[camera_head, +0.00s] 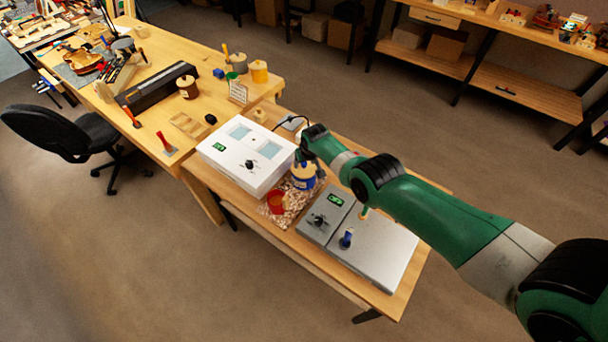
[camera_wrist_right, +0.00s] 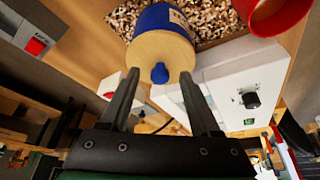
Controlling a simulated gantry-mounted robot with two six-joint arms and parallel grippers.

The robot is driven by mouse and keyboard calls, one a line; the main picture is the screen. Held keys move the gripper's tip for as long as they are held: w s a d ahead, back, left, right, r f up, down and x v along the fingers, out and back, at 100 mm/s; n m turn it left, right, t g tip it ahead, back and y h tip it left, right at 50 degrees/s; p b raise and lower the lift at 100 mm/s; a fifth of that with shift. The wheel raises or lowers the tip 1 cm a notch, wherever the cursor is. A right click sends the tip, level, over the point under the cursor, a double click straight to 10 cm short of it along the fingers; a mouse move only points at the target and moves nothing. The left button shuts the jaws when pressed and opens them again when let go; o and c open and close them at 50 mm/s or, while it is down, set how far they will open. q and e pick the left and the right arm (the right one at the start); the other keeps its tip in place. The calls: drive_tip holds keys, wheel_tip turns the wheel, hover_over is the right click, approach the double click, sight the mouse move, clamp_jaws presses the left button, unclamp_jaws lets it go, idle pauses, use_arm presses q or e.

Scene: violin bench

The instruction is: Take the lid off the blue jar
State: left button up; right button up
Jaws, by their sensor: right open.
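The blue jar (camera_head: 303,183) stands on the low bench between the white box and the grey hot plate. In the right wrist view the blue jar (camera_wrist_right: 152,16) has a round pale wooden lid (camera_wrist_right: 158,50) with a small blue knob (camera_wrist_right: 160,73). The lid is on the jar. My right gripper (camera_wrist_right: 159,76) is open, and its fingers appear on either side of the knob in the picture; I see no clear contact. In the head view my right gripper (camera_head: 303,160) is above the jar and partly hides it. My left gripper is not in view.
A red pot (camera_head: 276,202) stands close beside the jar on a speckled mat (camera_head: 266,213). The white box (camera_head: 232,168) is on the jar's left, the grey hot plate (camera_head: 375,255) on its right. A second table (camera_head: 150,70) holds tools and other jars.

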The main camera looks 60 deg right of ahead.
sight(305, 165)
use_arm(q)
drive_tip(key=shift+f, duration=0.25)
use_arm(e)
drive_tip(key=shift+f, duration=0.1)
clamp_jaws()
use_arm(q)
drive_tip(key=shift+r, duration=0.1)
use_arm(e)
wheel_tip(305, 165, up, 4)
drive_tip(key=p, duration=0.4)
use_arm(q)
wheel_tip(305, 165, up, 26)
drive_tip(key=p, duration=2.2)
use_arm(e)
drive_tip(key=s+a+r, duration=0.8)
drive_tip(key=a+r, duration=0.1)
drive_tip(key=a, duration=0.2)
drive_tip(key=shift+a, duration=0.15)
